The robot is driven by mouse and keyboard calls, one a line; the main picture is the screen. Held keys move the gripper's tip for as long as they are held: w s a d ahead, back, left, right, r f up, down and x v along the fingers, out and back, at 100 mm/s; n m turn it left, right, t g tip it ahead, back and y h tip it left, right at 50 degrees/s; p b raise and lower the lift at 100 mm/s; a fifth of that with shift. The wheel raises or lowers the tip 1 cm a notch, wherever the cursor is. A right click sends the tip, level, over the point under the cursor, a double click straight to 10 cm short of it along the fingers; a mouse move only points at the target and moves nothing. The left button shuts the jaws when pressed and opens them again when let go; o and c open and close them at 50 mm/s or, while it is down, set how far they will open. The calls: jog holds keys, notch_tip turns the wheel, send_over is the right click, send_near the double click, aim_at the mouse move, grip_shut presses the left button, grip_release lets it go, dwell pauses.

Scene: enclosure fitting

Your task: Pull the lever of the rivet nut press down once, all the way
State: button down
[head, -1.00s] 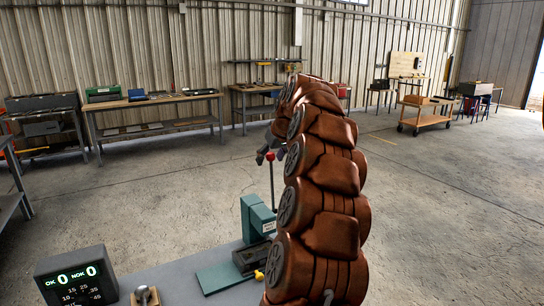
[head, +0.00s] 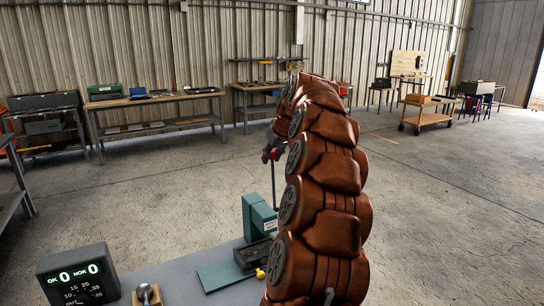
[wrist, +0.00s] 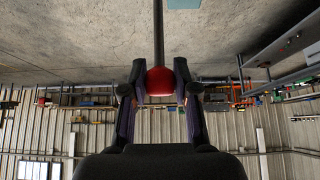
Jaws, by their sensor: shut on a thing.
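The rivet nut press (head: 257,218) is a teal machine on the grey bench. Its lever (head: 273,185) stands upright as a thin dark rod. In the wrist view the lever's rod (wrist: 158,35) runs up from its red knob (wrist: 160,80). My gripper (head: 272,154) is at the top of the lever, shut on the red knob, with one finger on each side in the wrist view (wrist: 160,88). The knob is mostly hidden by the fingers in the head view. My arm covers the area right of the press.
A counter box (head: 77,276) showing OK 0 and NOK 0 stands at the bench's left. A small metal piece with a knob (head: 147,295) is beside it. Worktables (head: 155,100) and a cart (head: 425,115) stand far back. The floor between is clear.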

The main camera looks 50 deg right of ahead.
jog(key=shift+s, duration=0.1)
jog(key=shift+s+a+b, duration=0.2)
jog(key=shift+s+b, duration=0.2)
jog(key=shift+s, duration=0.2)
jog(key=shift+s+a+b, duration=0.2)
jog(key=shift+s+b, duration=0.2)
jog(key=shift+s, duration=0.2)
jog(key=shift+s+a+f+b, duration=0.1)
jog(key=shift+s+a+b, duration=0.1)
jog(key=shift+s+b, duration=0.35)
jog(key=shift+s+a+f+b, duration=0.1)
jog(key=shift+s+a+b, duration=0.15)
jog(key=shift+s, duration=0.45)
jog(key=shift+s+a+f+b, duration=0.15)
jog(key=shift+s+b, duration=0.35)
jog(key=shift+s, duration=0.1)
jog(key=shift+s+a+f+b, duration=0.1)
jog(key=shift+s+a+b, duration=0.05)
jog(key=shift+s+b, duration=0.4)
